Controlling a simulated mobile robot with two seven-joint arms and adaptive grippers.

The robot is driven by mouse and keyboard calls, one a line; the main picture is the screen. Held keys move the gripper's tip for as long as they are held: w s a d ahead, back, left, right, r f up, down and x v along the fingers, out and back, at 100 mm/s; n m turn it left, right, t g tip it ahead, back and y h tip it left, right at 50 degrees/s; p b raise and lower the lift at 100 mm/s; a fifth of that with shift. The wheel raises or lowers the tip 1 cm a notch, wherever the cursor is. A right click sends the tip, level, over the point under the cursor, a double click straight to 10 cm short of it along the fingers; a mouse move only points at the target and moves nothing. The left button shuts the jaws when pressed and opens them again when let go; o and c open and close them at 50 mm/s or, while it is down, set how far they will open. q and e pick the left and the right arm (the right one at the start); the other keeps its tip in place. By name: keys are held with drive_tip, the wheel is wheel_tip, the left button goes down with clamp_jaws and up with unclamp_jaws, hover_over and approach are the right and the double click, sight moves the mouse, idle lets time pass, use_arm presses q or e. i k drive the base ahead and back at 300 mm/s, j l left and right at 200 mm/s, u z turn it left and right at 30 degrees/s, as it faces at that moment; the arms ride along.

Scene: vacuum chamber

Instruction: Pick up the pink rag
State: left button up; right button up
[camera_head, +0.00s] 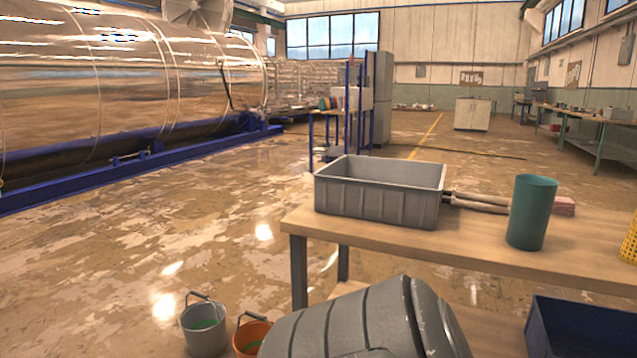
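The pink rag (564,206) lies on the wooden-topped table (390,235), in the right part of the view. It looks like a small folded stack with pale stripes. A dark green cup (531,212) stands upright in front of it and to its left, and may hide its left end. Neither of my grippers shows in this view.
A grey crate (380,195) sits on the table, with two handles (478,202) beside it. A yellow perforated basket (629,240) is at the right edge. Below are a blue bin (580,330), a grey ribbed shape (365,325) and buckets (204,328). The left floor is open.

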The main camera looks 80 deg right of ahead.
sight(563, 206)
drive_tip(key=z, duration=0.5)
drive_tip(key=j+z, duration=0.1)
drive_tip(key=z, duration=0.4)
drive_tip(key=i+z, duration=0.1)
drive_tip(key=z, duration=0.4)
drive_tip(key=j+z, duration=0.1)
drive_tip(key=z, duration=0.4)
drive_tip(key=j+z, duration=0.1)
drive_tip(key=z, duration=0.9)
drive_tip(key=j+z, duration=0.15)
drive_tip(key=z, duration=0.85)
drive_tip(key=i+l+z, duration=0.3)
drive_tip(key=i+z, duration=0.2)
drive_tip(key=i+l+z, duration=0.1)
drive_tip(key=i+z, duration=0.35)
drive_tip(key=i+l+z, duration=0.2)
drive_tip(key=i+z, duration=1.25)
drive_tip(key=i, duration=1.5)
drive_tip(key=i+j+u, duration=0.1)
drive_tip(key=i+u, duration=0.6)
drive_tip(key=u, duration=0.25)
drive_tip(key=i+l+u, duration=0.2)
drive_tip(key=i+u, duration=0.25)
drive_tip(key=i+j+u, duration=0.2)
drive_tip(key=u, duration=0.25)
drive_tip(key=i+j+u, duration=0.1)
drive_tip(key=i+u, duration=0.65)
drive_tip(key=u, duration=0.2)
